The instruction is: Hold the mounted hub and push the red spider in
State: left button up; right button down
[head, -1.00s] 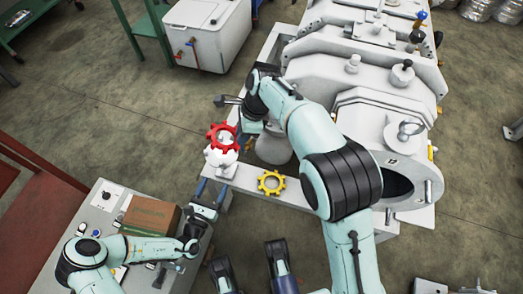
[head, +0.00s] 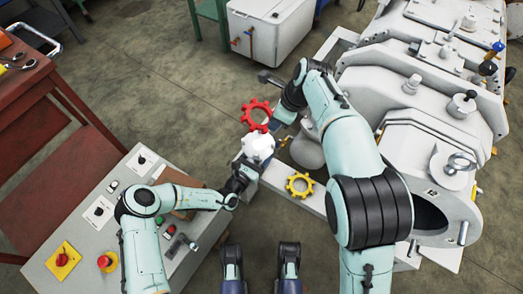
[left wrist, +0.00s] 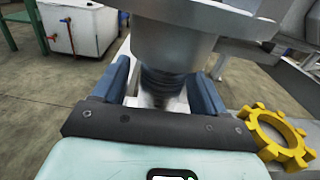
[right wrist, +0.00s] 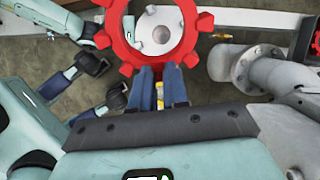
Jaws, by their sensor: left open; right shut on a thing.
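The red spider (head: 268,106) is a toothed ring. My right gripper (head: 274,121) is shut on its rim; in the right wrist view the fingers (right wrist: 158,80) grip the lower edge of the red spider (right wrist: 188,40). The pale mounted hub (head: 258,148) is just below the spider in the head view. Through the ring, a round grey-white face of the hub (right wrist: 158,36) shows in the right wrist view. My left gripper (head: 246,172) is open at the hub; its fingers (left wrist: 157,88) stand either side of the dark ribbed shaft under the hub (left wrist: 190,25). Contact cannot be told.
A yellow toothed ring (head: 300,184) lies on the pale bench ledge right of the hub. The large grey vacuum machine (head: 420,120) fills the right. A control table (head: 75,235) with buttons stands at lower left. A white chest (head: 268,32) is at the back.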

pick_arm(q)
jog(key=shift+w+d, duration=0.3)
jog(key=shift+w, duration=0.2)
